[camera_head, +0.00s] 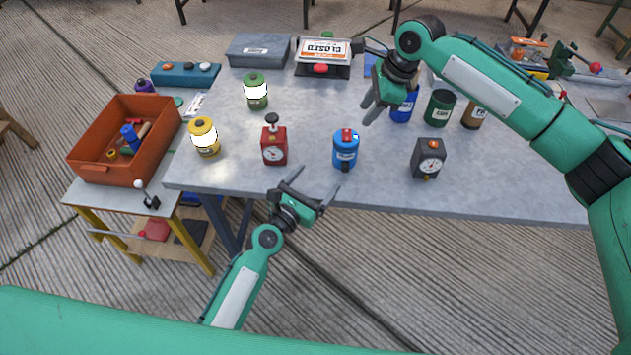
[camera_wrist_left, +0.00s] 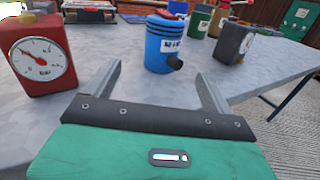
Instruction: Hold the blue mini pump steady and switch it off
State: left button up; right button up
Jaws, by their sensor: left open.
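The blue mini pump (camera_head: 346,154) stands upright near the front edge of the table, with a red part (camera_head: 348,135) on top. My left gripper (camera_head: 316,180) is open and empty at the table's front edge, apart from the pump. My right gripper (camera_head: 372,96) hangs above the table, behind and right of the pump, not touching it. Whether its fingers are apart is unclear.
A red gauge box (camera_head: 275,152) stands left of the pump and a dark gauge box (camera_head: 428,162) right of it. A blue can (camera_head: 404,108) is close to my right gripper. Yellow (camera_head: 204,150) and green (camera_head: 255,102) canisters stand left. The tabletop around the pump is clear.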

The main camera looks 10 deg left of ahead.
aim_at(345, 149)
pick_arm(q)
jog(key=shift+w+d, duration=0.3)
jog(key=x, duration=1.3)
jog(key=shift+d, duration=0.15)
